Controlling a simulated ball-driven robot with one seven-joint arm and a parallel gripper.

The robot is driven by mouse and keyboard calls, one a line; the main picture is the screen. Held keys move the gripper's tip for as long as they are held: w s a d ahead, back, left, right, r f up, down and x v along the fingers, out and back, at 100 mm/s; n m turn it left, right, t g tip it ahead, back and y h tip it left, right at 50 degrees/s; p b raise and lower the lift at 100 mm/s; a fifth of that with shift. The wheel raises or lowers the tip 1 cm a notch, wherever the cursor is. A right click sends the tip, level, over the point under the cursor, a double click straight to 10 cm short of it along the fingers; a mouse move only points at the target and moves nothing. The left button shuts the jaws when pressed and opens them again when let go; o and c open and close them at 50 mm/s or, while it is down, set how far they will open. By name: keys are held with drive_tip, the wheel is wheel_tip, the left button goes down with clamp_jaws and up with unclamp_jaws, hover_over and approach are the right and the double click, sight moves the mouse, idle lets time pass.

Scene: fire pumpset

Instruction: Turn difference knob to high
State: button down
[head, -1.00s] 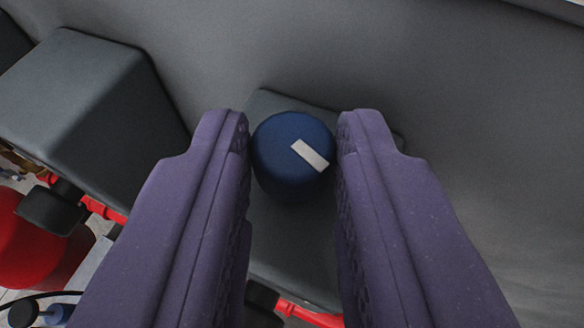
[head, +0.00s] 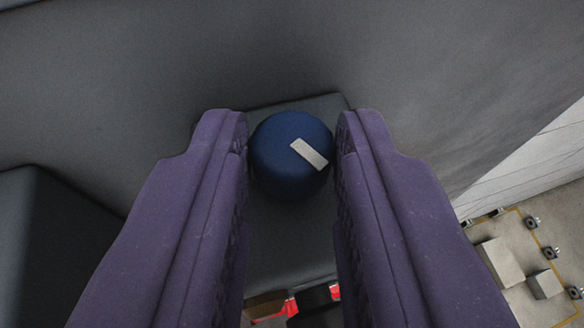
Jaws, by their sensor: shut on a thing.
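The difference knob (head: 285,160) is a round dark blue knob with a pale marker bar (head: 309,154) on its face. The bar slants down to the right in the picture. The knob sits on a grey box (head: 290,240) against a grey wall. My gripper (head: 291,140) has its two purple fingers on the left and right sides of the knob, and is shut on it. The fingers cover parts of the box. No scale or label around the knob is visible.
A larger dark grey box (head: 50,255) stands at the left. The grey wall (head: 290,55) runs behind the knob. Red parts (head: 338,291) show below the box. At the lower right, the floor (head: 545,215) with pale blocks (head: 498,262) lies well below.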

drive_tip(key=m+h+p, duration=0.1)
drive_tip(key=h+p, duration=0.1)
drive_tip(key=shift+a+r+m+p, duration=0.25)
drive_tip(key=shift+a+m+p, duration=0.05)
drive_tip(key=shift+a+m, duration=0.1)
drive_tip(key=m+h, duration=0.1)
drive_tip(key=m+g+h+p, duration=0.1)
drive_tip(key=shift+a+f+m+h, duration=0.2)
drive_tip(key=shift+f+m+h, duration=0.1)
drive_tip(key=shift+f+h, duration=0.1)
drive_tip(key=shift+w+a+m+g+h+b, duration=0.15)
drive_tip(key=shift+m+g+h+b, duration=0.45)
drive_tip(key=shift+m+g+h, duration=0.3)
drive_tip(key=shift+m+g+h+b, duration=0.3)
drive_tip(key=shift+m+h+b, duration=0.1)
drive_tip(key=shift+m+h, duration=0.3)
drive_tip(key=shift+w+r, duration=0.1)
drive_tip(key=c, duration=0.9)
unclamp_jaws()
drive_tip(key=shift+a, duration=0.15)
